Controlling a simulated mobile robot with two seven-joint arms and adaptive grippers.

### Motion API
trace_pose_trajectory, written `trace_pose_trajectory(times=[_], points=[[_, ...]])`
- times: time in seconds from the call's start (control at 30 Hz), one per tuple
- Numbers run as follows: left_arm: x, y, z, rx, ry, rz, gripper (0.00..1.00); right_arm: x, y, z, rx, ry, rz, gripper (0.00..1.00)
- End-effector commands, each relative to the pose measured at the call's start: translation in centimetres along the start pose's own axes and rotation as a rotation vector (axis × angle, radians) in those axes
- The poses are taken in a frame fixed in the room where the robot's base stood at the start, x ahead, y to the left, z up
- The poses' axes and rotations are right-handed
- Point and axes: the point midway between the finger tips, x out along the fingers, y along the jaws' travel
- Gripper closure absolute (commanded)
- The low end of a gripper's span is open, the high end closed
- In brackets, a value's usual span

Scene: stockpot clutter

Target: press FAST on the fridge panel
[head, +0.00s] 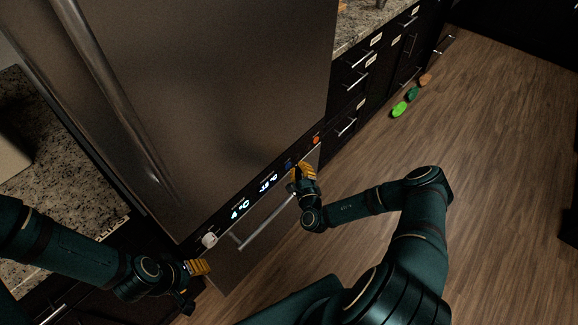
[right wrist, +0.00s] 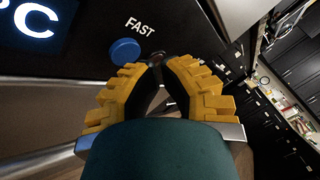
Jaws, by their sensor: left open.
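The fridge panel (head: 226,222) is a dark strip with lit displays, low on the steel fridge. The FAST button (right wrist: 125,52) is a round blue button below the white FAST label (right wrist: 140,26) in the right wrist view. It shows as a small blue spot in the head view (head: 288,163). My right gripper (right wrist: 158,63) has its yellow fingertips together and empty, just to the right of the button; contact with the panel cannot be told. It is also in the head view (head: 300,171). My left gripper (head: 201,267) is open near the panel's left end.
An orange button (head: 316,140) and a white knob (head: 209,240) sit along the panel. A bar handle (head: 266,223) runs across the drawer below. Dark drawers (head: 362,75) stand to the right. Green and orange items (head: 400,109) lie on the wood floor.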

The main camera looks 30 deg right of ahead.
Motion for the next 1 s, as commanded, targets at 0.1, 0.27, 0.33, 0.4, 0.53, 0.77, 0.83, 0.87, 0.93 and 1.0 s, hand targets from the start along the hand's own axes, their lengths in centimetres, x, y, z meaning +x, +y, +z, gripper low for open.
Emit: trace_pose_trajectory(times=[0.1,0.27,0.33,0.4,0.53,0.77,0.83,0.87,0.93,1.0], points=[[-0.50,0.19,-0.05,0.000,0.000,0.000,0.48,0.34,0.08,0.27,0.000,0.000,0.000,1.00],[-0.50,0.19,-0.05,0.000,0.000,0.000,0.48,0.43,0.22,0.25,0.000,0.000,0.000,1.00],[-0.48,0.18,-0.05,0.000,0.000,0.000,0.48,0.43,0.23,0.23,0.000,0.000,0.000,1.00],[-0.48,0.18,-0.05,0.000,0.000,0.000,0.48,0.43,0.23,0.23,0.000,0.000,0.000,1.00],[-0.50,0.19,-0.06,0.000,0.000,0.000,0.48,0.46,0.22,0.25,0.000,0.000,0.000,1.00],[-0.62,0.23,-0.06,0.000,0.000,0.000,0.48,0.64,0.30,0.38,0.000,-0.001,0.000,1.00],[-0.66,0.25,-0.07,0.000,0.000,0.000,0.48,0.70,0.33,0.41,0.000,-0.001,0.000,1.00],[-0.68,0.26,-0.07,0.000,0.000,0.000,0.48,0.73,0.35,0.42,0.000,-0.001,0.000,1.00],[-0.72,0.27,-0.08,0.000,0.000,0.000,0.48,0.80,0.37,0.44,0.000,0.000,0.000,1.00],[-0.75,0.29,-0.08,0.000,0.000,0.000,0.48,0.86,0.40,0.46,0.000,0.000,0.000,1.00]])
